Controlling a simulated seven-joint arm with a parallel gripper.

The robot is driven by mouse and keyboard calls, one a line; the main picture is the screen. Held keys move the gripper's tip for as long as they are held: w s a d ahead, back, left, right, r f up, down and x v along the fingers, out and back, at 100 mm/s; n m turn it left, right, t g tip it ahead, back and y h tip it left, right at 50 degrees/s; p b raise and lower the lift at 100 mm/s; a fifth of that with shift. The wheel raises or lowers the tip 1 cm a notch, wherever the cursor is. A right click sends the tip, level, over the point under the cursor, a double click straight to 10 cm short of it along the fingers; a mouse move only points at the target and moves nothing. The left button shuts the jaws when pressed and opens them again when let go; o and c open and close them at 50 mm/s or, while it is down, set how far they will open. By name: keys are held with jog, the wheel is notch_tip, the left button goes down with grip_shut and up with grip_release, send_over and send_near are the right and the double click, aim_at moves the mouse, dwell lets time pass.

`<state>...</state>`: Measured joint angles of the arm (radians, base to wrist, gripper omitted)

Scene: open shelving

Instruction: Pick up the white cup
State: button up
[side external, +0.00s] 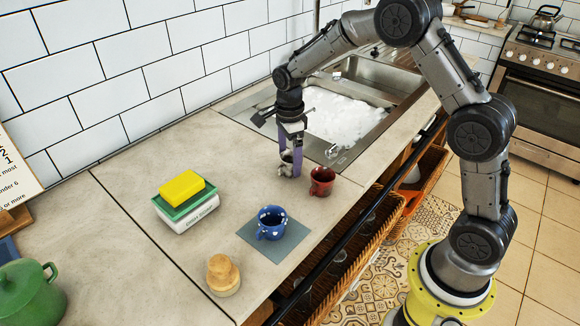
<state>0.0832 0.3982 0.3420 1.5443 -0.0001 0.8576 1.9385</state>
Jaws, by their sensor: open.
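A small whitish cup (285,169) stands on the counter beside the sink, and my gripper covers much of it. My gripper (291,162) points down at the cup with its purple fingers low over the counter. The fingers are open and overlap the cup in this view. I cannot tell whether they touch it or whether the cup is fully between them.
A dark red cup (322,181) stands close to the right of my gripper. A blue spotted cup (271,224) sits on a grey-blue mat (293,240). A sink with white foam (346,117) lies behind.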

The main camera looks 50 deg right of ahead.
jog(key=shift+f, duration=0.45)
jog(key=c, duration=1.4)
jog(key=shift+r, duration=0.1)
jog(key=shift+r, duration=0.4)
notch_tip(320, 180, up, 2)
jog(key=shift+r, duration=0.1)
jog(key=s+r, duration=0.3)
jog(key=s, duration=0.1)
jog(key=s+r, duration=0.3)
jog(key=s, duration=0.2)
jog(key=s+a+r, duration=0.1)
jog(key=s+r, duration=0.3)
jog(key=s, duration=0.1)
jog(key=shift+a, duration=0.1)
